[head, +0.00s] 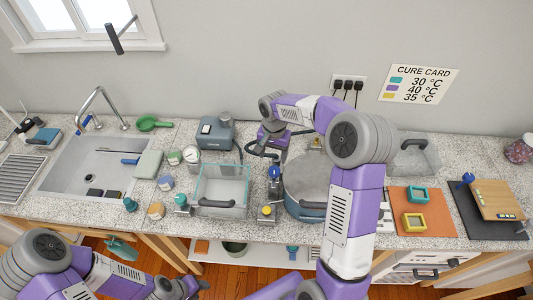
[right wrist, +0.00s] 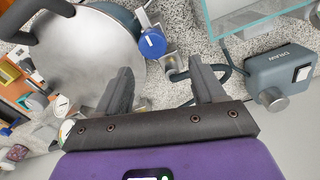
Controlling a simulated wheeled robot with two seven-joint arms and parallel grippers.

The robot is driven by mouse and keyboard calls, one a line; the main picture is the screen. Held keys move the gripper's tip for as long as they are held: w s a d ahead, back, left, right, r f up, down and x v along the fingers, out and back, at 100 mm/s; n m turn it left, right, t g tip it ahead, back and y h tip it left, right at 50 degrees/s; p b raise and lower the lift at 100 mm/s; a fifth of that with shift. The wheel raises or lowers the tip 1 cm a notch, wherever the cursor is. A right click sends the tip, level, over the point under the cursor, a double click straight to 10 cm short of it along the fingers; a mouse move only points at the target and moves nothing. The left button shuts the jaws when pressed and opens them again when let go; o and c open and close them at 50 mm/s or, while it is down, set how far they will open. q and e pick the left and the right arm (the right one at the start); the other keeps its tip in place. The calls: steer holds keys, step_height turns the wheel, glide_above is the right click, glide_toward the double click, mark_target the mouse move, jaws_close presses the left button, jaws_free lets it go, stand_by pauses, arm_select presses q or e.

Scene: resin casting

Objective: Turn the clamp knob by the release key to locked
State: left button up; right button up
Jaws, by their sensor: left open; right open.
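A blue knob (head: 274,172) stands on a metal bracket at the left side of the round metal pot (head: 308,174). The blue knob (right wrist: 152,42) also shows in the right wrist view, beside the pot lid (right wrist: 80,50). I cannot tell its lock state, and no release key is clearly identifiable. A yellow-topped fitting (head: 266,211) stands nearer, at the pot's front left. My right gripper (head: 266,152) is open and empty behind the blue knob; its fingers (right wrist: 163,82) are apart from the knob. My left gripper (head: 190,288) is open, low at the front edge of view.
A glass-walled chamber (head: 222,187) stands left of the knob, with a blue-grey pump (head: 216,131) behind it. A dark hose (right wrist: 228,78) runs close to the right fingers. An orange mat (head: 424,226) lies right. My right arm covers part of the pot.

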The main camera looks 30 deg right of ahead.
mark_target(275, 169)
steer(key=shift+s+d+f, duration=0.15)
steer(key=shift+s+f, duration=0.4)
steer(key=shift+s, duration=0.25)
steer(key=f, duration=0.5)
steer(key=shift+w+p, duration=0.25)
steer(key=shift+p, duration=0.05)
arm_select(q)
steer(key=shift+s+r, duration=0.45)
steer(key=shift+s, duration=0.1)
arm_select(e)
steer(key=shift+s+f, duration=0.1)
steer(key=shift+f, duration=0.25)
steer(key=shift+c, duration=0.6)
steer(key=c, duration=0.9)
steer(key=shift+c, duration=0.2)
